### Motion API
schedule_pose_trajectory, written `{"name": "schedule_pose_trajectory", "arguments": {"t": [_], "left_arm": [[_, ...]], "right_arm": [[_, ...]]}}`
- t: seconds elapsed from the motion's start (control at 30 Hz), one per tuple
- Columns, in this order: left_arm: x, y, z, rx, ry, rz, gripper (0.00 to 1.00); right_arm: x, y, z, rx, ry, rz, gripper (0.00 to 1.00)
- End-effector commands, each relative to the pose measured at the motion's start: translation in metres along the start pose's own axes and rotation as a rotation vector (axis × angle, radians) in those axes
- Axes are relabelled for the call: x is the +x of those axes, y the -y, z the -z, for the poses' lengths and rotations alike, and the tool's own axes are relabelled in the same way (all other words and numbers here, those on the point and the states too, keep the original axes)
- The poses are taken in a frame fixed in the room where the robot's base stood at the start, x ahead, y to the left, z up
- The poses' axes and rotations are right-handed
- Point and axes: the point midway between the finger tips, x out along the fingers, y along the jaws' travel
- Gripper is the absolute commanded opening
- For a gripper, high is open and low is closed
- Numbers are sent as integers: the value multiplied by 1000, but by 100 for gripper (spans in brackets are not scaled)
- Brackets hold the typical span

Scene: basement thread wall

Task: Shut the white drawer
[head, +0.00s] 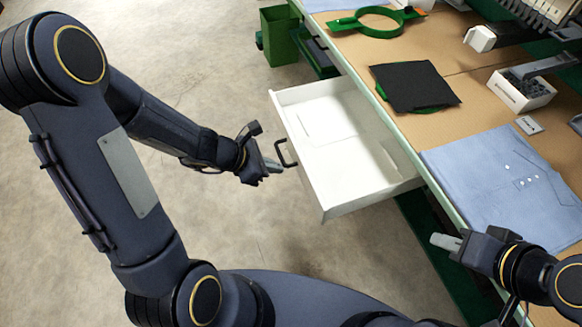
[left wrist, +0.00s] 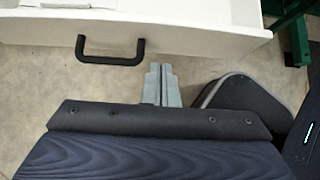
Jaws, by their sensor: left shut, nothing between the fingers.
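The white drawer (head: 345,145) stands pulled out from under the workbench in the head view, with a black handle (head: 286,153) on its front. A flat pale sheet or panel lies inside it. My left gripper (head: 277,166) is shut and empty, just in front of the drawer front near the handle. In the left wrist view, the shut fingertips (left wrist: 161,70) point toward the drawer front (left wrist: 190,38), to the right of the handle (left wrist: 110,50) and apart from it. My right gripper (head: 447,242) is over the bench edge by the blue cloth; its finger gap cannot be made out.
The workbench (head: 450,125) holds a folded blue shirt (head: 510,180), a black cloth square (head: 413,86), a green hoop (head: 378,20) and a white box (head: 520,90). A green bin (head: 279,36) stands on the floor beyond the drawer. The floor left of the drawer is clear.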

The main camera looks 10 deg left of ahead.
Motion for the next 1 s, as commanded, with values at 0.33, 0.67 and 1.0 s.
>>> {"name": "schedule_pose_trajectory", "arguments": {"t": [0.33, 0.67, 1.0], "left_arm": [[34, 0, -26, 3, 0, 1, 0], [37, 0, -29, 2, 1, 1, 0], [48, 1, -39, 2, 1, 2, 0]], "right_arm": [[4, -2, -2, 0, 0, 0, 30], [4, -2, -2, 0, 0, 0, 30], [5, -2, -3, 0, 0, 0, 30]]}}
